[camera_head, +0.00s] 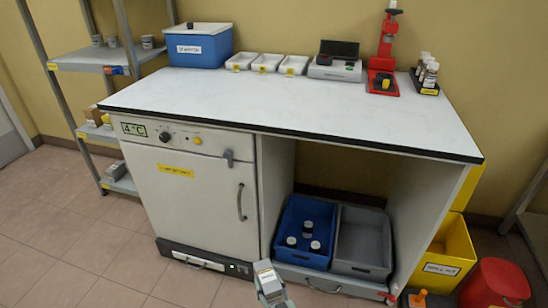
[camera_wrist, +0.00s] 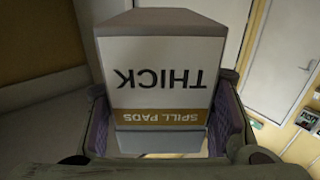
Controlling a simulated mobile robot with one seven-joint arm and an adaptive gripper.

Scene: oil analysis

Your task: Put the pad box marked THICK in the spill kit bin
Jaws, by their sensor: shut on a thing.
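My gripper (camera_head: 270,285) is shut on the pad box (camera_head: 264,268), held up in front of the bench at the bottom middle of the head view. In the wrist view the pad box (camera_wrist: 163,85) fills the middle between my gripper's fingers (camera_wrist: 165,125). Its white and brown label reads THICK and SPILL PADS, upside down. The yellow spill kit bin (camera_head: 443,260) stands on the floor at the right of the bench, apart from the box. Part of its label can be read. The bin's inside is mostly hidden from this angle.
A red bin (camera_head: 494,284) stands right of the yellow bin, and an orange object (camera_head: 418,298) in front of it. A blue crate (camera_head: 305,235) with several bottles and a grey crate (camera_head: 361,242) sit under the bench (camera_head: 290,105). Floor at left is clear.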

